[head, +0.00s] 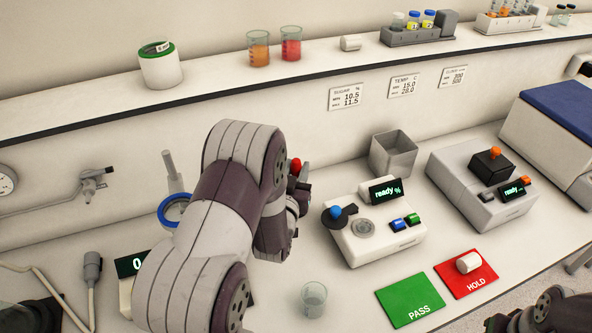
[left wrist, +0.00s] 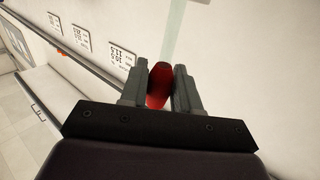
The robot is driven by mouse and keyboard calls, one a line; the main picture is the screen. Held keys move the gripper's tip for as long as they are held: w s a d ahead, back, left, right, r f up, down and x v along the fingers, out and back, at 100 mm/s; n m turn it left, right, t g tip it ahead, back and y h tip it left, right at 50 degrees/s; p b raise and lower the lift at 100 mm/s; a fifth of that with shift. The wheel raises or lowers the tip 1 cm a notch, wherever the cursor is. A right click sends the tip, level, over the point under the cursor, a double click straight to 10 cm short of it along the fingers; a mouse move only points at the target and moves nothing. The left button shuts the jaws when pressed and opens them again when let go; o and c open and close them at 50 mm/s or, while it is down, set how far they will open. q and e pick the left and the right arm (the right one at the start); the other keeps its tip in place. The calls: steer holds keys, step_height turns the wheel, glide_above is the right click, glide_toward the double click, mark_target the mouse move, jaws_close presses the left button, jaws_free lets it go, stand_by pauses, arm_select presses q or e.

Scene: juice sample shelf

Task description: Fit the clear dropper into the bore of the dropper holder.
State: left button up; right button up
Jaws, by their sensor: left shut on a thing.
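My left gripper (head: 301,180) is shut on the red bulb (head: 295,167) of the clear dropper, above the counter left of the analyser. In the left wrist view the red bulb (left wrist: 159,85) sits between both fingers of the left gripper (left wrist: 160,88). A pale, see-through strip (left wrist: 173,30) beyond the bulb may be the dropper's tube. The tube is hard to make out in the head view. I cannot pick out the dropper holder for certain; my left arm covers part of the counter. My right gripper's fingers do not show.
A grey post (head: 172,172) and a blue ring (head: 174,210) stand behind my left arm. A white analyser (head: 375,240) is to the right, with a grey open bin (head: 393,155) behind it. A clear beaker (head: 314,300) stands in front, left of the green PASS mat (head: 408,300).

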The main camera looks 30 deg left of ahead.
arm_select(q)
steer(key=shift+f+b, duration=1.2)
steer(key=shift+f, duration=0.05)
steer(key=o, duration=0.8)
steer(key=v, duration=1.2)
steer(key=shift+r+p, duration=0.1)
steer(key=shift+p, duration=0.2)
